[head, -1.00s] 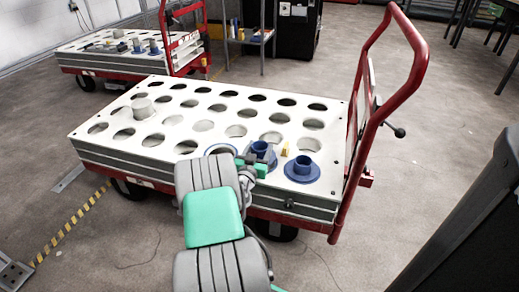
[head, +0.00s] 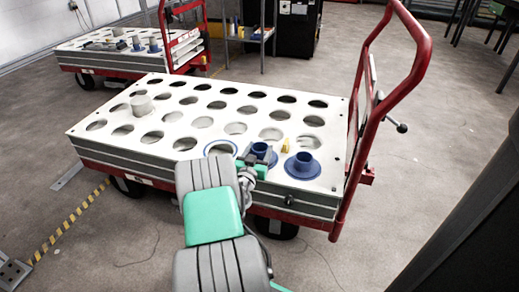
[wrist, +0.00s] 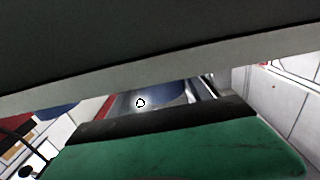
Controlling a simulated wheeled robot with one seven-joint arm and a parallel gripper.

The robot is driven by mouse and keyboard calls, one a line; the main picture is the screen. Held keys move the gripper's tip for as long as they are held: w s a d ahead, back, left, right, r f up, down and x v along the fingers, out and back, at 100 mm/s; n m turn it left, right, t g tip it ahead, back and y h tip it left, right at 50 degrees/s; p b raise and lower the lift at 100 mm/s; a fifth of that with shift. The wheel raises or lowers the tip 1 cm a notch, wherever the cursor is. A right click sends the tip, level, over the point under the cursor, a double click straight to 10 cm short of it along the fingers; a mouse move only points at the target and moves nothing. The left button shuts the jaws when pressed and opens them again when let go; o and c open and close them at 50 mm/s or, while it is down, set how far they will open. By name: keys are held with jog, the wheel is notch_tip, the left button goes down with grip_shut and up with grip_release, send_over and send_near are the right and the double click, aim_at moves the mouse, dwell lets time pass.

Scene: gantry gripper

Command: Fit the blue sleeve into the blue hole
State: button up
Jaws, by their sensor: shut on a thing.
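The white cart top (head: 160,88) has rows of round holes. The blue-rimmed hole (head: 207,151) is in the front row, partly hidden by my arm. My gripper (head: 256,158) is just right of it, shut on a blue flanged sleeve (head: 262,148) at the cart top. I cannot tell whether that sleeve touches the top. A second blue sleeve (head: 304,159) stands upright on its flange to the right, apart from my gripper. In the wrist view a patch of blue (wrist: 170,95) shows between the dark jaw surfaces, and most else is hidden.
A small yellow block (head: 285,145) stands between the sleeves. The cart's red handle (head: 395,95) rises at the right end. A second cart (head: 95,52) stands behind at the left.

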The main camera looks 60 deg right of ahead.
jog(key=shift+f, duration=0.25)
jog(key=o, duration=1.7)
jog(key=shift+c, duration=0.2)
jog(key=shift+a, duration=0.1)
jog(key=a, duration=0.2)
jog(key=a+p, duration=0.1)
jog(key=a, duration=0.2)
jog(key=s+a, duration=0.1)
jog(key=a, duration=0.1)
jog(key=shift+s+a, duration=0.1)
jog(key=shift+a, duration=0.15)
